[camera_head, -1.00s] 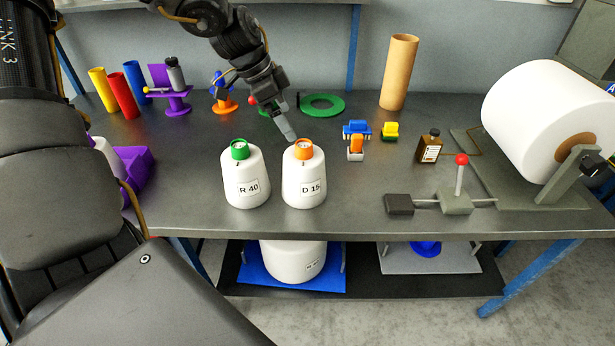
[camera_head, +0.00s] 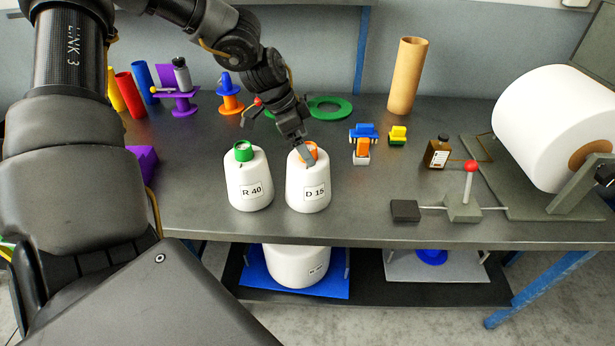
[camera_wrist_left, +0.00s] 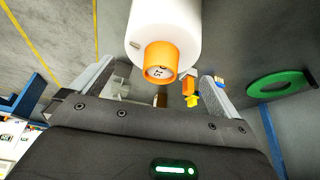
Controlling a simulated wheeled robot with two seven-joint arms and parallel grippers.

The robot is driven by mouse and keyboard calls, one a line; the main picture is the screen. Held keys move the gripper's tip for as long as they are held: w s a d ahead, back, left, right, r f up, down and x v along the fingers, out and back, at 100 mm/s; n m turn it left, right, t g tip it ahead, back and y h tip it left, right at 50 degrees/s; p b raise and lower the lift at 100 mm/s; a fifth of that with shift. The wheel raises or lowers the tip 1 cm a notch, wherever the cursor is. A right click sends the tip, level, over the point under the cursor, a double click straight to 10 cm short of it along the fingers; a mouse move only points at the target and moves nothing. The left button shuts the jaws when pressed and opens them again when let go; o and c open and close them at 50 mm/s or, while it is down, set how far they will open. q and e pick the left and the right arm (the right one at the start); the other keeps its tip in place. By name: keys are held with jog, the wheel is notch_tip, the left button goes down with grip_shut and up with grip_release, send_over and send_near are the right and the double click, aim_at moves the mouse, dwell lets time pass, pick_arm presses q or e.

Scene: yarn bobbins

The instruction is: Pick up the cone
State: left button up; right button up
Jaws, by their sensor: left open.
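A white cone labelled D 15 (camera_head: 308,190), with an orange top, stands upright on the grey table. A similar white cone labelled R 40 (camera_head: 249,187), with a green top, stands just left of it. My left gripper (camera_head: 306,152) is at the top of the D 15 cone and partly hides its orange end. In the left wrist view the cone's orange top (camera_wrist_left: 160,62) lies between the two spread fingers of my gripper (camera_wrist_left: 156,82). The gripper is open, and whether a finger touches the cone is unclear.
A brown bottle (camera_head: 437,152), a lever with a red knob (camera_head: 470,168) and a large white roll (camera_head: 556,125) are to the right. The table's front edge is close before the cones.

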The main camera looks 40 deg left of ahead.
pick_arm(q)
jog(key=x, duration=0.3)
jog(key=shift+w+d+f+p, duration=0.1)
jog(key=shift+w+f+p, duration=0.1)
jog(key=shift+f+p, duration=0.2)
jog(key=shift+w+d+f, duration=0.1)
jog(key=shift+f, duration=0.25)
pick_arm(e)
jog(key=shift+s+r, duration=0.35)
jog(key=shift+r, duration=0.15)
pick_arm(q)
jog(key=c, duration=1.5)
pick_arm(e)
jog(key=shift+w, duration=0.25)
pick_arm(q)
jog(key=shift+w+r, duration=0.1)
jog(key=shift+r, duration=0.1)
jog(key=shift+c, duration=0.2)
